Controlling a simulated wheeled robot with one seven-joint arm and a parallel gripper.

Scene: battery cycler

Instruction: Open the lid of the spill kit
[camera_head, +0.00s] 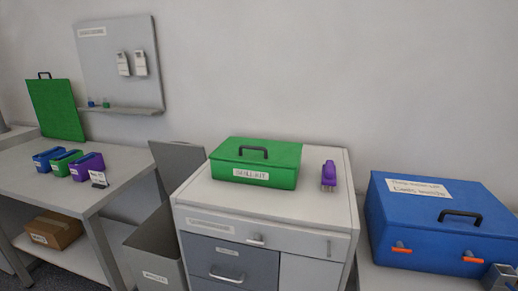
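The spill kit (256,164) is a green box with a dark handle (253,152) on its lid and a white label on its front. It sits on top of a grey and white cabinet in the middle of the head view. Its lid appears shut. My gripper is not in view.
A purple object (329,176) stands right of the kit on the cabinet top (315,205). A large blue box (432,222) with orange latches is at the right. A table (118,168) with small coloured bins is at the left. An open grey bin (155,257) stands left of the cabinet.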

